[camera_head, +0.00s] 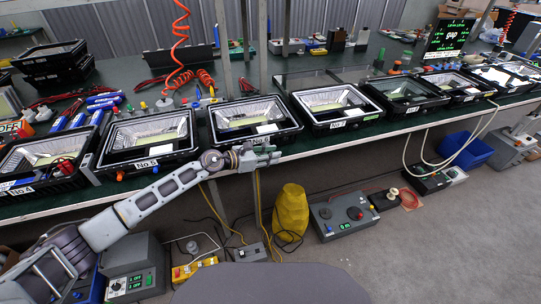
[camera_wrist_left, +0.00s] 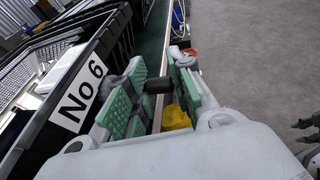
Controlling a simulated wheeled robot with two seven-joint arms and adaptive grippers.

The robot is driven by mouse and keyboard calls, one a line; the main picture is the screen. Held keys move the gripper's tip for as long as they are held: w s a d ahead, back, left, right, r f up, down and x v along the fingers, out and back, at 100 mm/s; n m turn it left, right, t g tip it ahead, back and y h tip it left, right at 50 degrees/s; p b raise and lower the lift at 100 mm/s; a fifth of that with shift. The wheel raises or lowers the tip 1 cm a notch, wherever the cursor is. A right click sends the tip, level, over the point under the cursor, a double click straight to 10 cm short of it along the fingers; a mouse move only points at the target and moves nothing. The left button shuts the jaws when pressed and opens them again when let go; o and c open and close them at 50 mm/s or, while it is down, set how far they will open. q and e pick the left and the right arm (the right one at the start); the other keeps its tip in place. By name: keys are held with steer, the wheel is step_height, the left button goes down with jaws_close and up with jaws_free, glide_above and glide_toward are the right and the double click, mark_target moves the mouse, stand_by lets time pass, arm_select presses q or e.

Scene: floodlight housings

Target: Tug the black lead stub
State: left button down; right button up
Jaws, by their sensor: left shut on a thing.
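The black lead stub (camera_wrist_left: 158,86) is a short dark cylinder between the green pads of my left gripper (camera_wrist_left: 163,97) in the left wrist view. The gripper is shut on it. The stub lies beside the front wall of the black floodlight housing labelled No 6 (camera_wrist_left: 50,125). In the head view my left gripper (camera_head: 264,154) is at the bench's front edge, just below housing No 6 (camera_head: 286,132). The stub is too small to make out there.
Housing No 5 (camera_head: 184,142) stands left of No 6, and housing No 7 (camera_head: 372,116) stands right of it. Several more housings line the bench. Below, a yellow bag (camera_head: 291,210) and a grey control box (camera_head: 343,215) stand on the floor. A red coiled hose (camera_head: 181,50) hangs behind.

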steer(key=shift+s, duration=0.25)
stand_by(0.4)
arm_select(q)
steer(key=shift+s, duration=0.1)
arm_select(e)
steer(key=shift+r, duration=0.1)
arm_select(q)
steer(key=c, duration=1.2)
jaws_free()
steer(key=shift+o, duration=0.2)
steer(key=shift+a, duration=0.1)
steer(key=v, duration=1.1)
steer(key=shift+s+a, duration=0.3)
steer(key=shift+r, duration=0.15)
